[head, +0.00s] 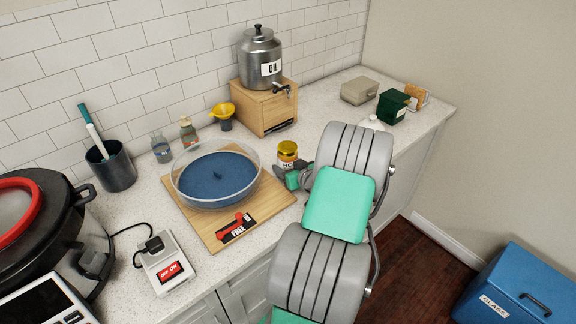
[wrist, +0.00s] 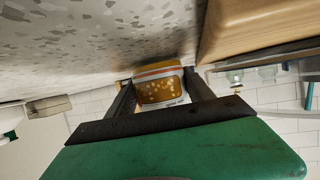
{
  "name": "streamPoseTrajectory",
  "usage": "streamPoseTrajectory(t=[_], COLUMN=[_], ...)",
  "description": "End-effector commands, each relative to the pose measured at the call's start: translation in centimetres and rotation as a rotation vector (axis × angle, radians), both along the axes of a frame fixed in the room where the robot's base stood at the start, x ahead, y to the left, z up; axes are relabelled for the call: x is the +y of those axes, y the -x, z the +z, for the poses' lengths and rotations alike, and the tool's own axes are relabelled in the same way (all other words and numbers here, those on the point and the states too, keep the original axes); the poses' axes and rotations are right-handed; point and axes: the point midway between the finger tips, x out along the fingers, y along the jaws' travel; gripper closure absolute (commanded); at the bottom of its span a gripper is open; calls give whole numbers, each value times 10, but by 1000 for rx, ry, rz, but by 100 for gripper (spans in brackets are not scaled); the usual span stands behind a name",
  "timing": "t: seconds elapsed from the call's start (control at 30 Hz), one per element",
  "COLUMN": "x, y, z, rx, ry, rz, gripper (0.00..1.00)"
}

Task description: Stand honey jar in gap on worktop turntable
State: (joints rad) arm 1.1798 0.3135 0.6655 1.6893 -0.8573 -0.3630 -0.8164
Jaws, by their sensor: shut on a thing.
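The honey jar (head: 288,153), with a golden lid and a pale label, is upright just right of the wooden board. It also shows in the wrist view (wrist: 160,88), between the two dark fingers. My gripper (head: 292,176) is shut on it; the arm hides its lower part, and I cannot tell whether it touches the worktop. A round clear-walled dish with a blue floor (head: 216,180), apparently the turntable, sits on the board left of the jar. I cannot make out a distinct gap.
The wooden board (head: 208,235) carries a red-and-black label at its front. Two small bottles (head: 161,147) and a yellow funnel (head: 222,110) stand behind the dish. An oil urn (head: 260,60) stands on a wooden box (head: 267,108) behind the jar. A switch box (head: 167,262) lies front left.

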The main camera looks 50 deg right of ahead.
Motion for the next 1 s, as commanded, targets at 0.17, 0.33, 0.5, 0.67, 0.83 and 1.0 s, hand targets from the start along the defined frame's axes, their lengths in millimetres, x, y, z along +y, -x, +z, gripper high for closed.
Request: streamPoseTrajectory(t=[0.17,0.33,0.5,0.67,0.83,1.0], x=[0,0,0,0,9,22], y=[0,0,0,3,36,76], z=[-2,-1,-1,3,15,32], rx=[0,0,0,0,-1,-1], ry=[0,0,0,0,2,2], rz=[0,0,0,-1,-6,-7], gripper=[31,18,18,18,18,18])
